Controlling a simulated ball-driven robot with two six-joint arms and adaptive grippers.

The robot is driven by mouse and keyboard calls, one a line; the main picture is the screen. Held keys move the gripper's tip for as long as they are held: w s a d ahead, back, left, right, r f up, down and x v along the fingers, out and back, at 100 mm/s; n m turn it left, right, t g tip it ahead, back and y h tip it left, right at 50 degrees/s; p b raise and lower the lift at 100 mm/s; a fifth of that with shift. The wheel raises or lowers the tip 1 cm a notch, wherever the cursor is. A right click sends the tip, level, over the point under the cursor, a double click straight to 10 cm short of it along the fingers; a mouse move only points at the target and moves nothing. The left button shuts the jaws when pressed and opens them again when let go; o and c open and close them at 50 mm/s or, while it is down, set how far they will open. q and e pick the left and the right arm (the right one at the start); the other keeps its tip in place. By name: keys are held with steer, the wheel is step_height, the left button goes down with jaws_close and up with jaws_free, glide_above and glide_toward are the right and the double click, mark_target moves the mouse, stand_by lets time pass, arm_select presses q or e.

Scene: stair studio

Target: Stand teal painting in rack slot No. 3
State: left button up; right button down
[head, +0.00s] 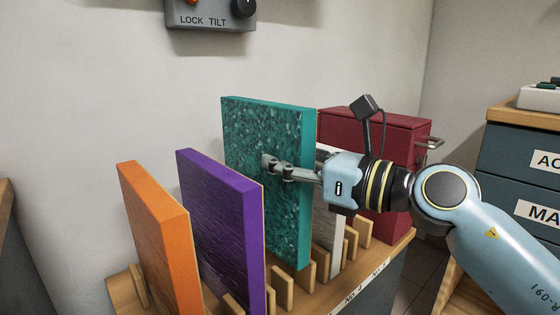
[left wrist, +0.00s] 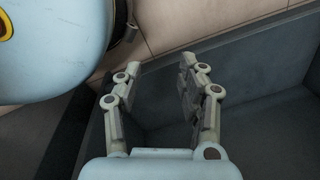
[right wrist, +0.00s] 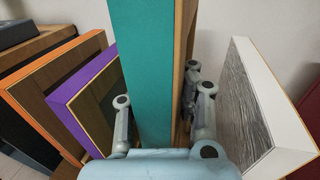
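The teal painting (head: 262,150) stands upright at the rack (head: 125,282), between the purple painting and a white-framed one. It also shows in the right wrist view (right wrist: 140,50), edge-on. My right gripper (head: 275,166) has its fingers on either side of the painting's near edge and is shut on it. I cannot tell whether its lower edge rests in a slot or hangs just above; low wooden pegs (head: 283,287) hide part of it. Slot labels on the rack front are mostly cut off or too small. My left gripper (left wrist: 166,80) is open and empty, away from the rack.
An orange painting (head: 160,240) and a purple painting (head: 220,220) stand to the left. A white-framed painting (right wrist: 265,110) stands close on the right. A dark red box (head: 390,130) is behind it. A drawer cabinet (head: 515,130) stands at the right, and a wall at the back.

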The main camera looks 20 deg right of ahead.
steer(key=shift+f+b, duration=1.85)
steer(key=shift+f, duration=0.75)
steer(key=shift+f+b, duration=0.65)
steer(key=shift+f, duration=0.15)
arm_select(q)
steer(key=w+d+r+t, duration=0.1)
steer(key=w+d+r, duration=0.2)
steer(key=w+r, duration=0.4)
steer(key=shift+d+r+t+h+b, duration=0.2)
steer(key=shift+r+t+h+b, duration=0.15)
steer(key=shift+r, duration=1.3)
arm_select(e)
steer(key=shift+f, duration=0.4)
steer(key=c, duration=2)
jaws_free()
steer(key=o, duration=0.7)
steer(key=shift+o, duration=0.2)
